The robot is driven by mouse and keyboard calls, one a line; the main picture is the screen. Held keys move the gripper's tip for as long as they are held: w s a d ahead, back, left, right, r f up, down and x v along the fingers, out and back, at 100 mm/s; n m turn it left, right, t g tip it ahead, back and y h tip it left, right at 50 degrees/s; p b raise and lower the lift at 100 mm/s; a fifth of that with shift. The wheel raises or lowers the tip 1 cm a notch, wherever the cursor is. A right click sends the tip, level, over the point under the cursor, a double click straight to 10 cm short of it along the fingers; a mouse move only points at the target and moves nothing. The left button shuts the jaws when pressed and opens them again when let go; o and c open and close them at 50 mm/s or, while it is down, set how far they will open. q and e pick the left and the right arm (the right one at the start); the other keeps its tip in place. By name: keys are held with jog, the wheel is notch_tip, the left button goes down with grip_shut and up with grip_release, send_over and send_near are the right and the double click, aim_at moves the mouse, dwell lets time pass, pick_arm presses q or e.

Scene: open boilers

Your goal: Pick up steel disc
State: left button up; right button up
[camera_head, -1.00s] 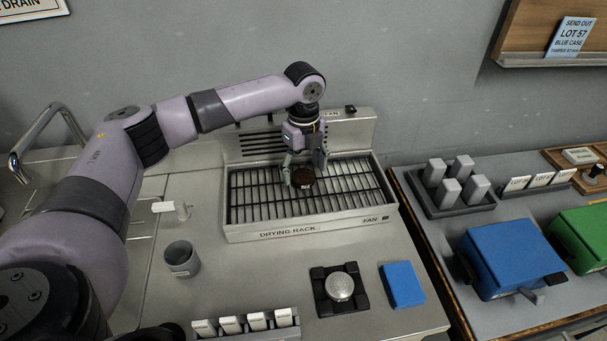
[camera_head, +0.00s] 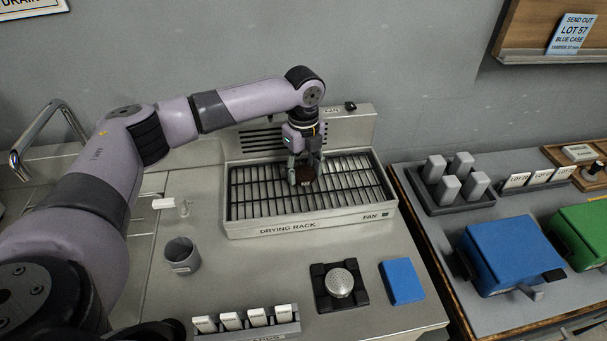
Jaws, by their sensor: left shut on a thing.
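A dark brown round piece (camera_head: 305,175) with a small pale mark on its front is at the drying rack (camera_head: 300,226); whether it is the steel disc I cannot tell from its look. My left gripper (camera_head: 304,172) points down over the rack and is shut on this piece, with fingers at its sides. The piece is low over the slats; I cannot tell whether it touches them. The fingers partly hide it. My right gripper is not in view.
A silvery dome (camera_head: 339,283) sits in a black holder, with a blue block (camera_head: 402,282) beside it. A grey cup (camera_head: 182,256) and labelled white blocks (camera_head: 257,317) stand at the front left. A blue case (camera_head: 508,256) is on the right-hand table. The rack's right slats are clear.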

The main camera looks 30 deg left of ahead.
pick_arm(q)
jog(key=c, duration=0.3)
jog(key=shift+c, duration=0.2)
jog(key=shift+r, duration=0.1)
